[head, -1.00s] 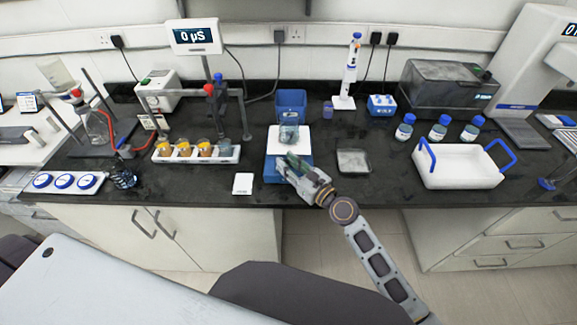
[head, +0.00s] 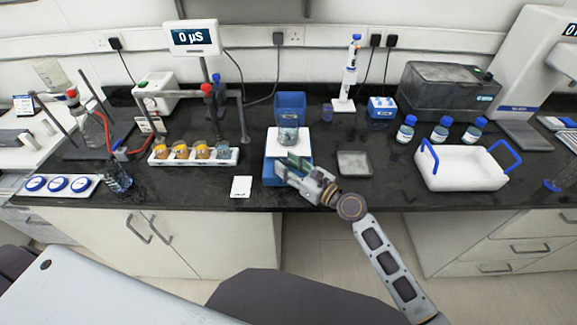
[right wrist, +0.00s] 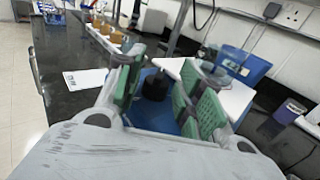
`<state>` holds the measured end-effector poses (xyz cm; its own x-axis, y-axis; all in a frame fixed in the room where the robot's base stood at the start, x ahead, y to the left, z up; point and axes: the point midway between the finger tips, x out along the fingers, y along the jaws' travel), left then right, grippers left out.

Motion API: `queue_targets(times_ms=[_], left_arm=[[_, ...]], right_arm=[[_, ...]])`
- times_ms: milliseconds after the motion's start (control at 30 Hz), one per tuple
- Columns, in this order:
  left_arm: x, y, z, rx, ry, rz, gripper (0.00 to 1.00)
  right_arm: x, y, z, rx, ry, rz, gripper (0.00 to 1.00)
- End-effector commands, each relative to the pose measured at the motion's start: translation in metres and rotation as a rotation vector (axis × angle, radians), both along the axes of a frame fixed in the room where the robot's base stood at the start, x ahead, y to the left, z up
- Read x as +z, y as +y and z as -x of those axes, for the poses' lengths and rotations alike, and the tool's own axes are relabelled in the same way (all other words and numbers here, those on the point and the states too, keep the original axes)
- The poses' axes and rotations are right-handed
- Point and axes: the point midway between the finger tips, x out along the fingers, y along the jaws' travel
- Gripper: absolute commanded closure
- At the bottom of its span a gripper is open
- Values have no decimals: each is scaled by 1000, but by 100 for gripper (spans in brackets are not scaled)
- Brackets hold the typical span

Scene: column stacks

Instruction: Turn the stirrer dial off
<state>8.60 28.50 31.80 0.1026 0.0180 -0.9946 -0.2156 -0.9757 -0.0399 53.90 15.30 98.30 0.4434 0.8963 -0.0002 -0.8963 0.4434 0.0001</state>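The stirrer (head: 269,172) is a blue box with a white top plate (head: 274,144), near the front edge of the bench. A glass beaker (head: 288,134) stands on the plate. In the right wrist view, a black dial (right wrist: 156,86) shows on the stirrer's blue front (right wrist: 150,115). My right gripper (head: 290,165) is in front of the stirrer. In the right wrist view its green-padded fingers (right wrist: 165,95) are spread, with the dial between them. I cannot tell whether a pad touches it. The dial's setting is not readable. My left gripper is not in view.
A white card (head: 241,186) lies left of the stirrer, and a shallow grey dish (head: 354,164) lies right of it. A rack of beakers (head: 227,159) stands at the back left. A blue bin (head: 291,104) is behind the stirrer. A white tray (head: 465,178) is farther right.

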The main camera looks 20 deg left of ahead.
Motion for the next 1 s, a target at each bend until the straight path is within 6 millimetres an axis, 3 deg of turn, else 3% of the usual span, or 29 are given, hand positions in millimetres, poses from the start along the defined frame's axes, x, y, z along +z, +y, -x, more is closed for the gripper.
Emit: queue_targets(times_ms=[567, 1000], left_arm=[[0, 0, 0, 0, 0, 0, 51], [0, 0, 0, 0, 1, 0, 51]], right_arm=[[0, -6, 3, -1, 0, 0, 51], [-1, -49, 24, -1, 0, 1, 51]])
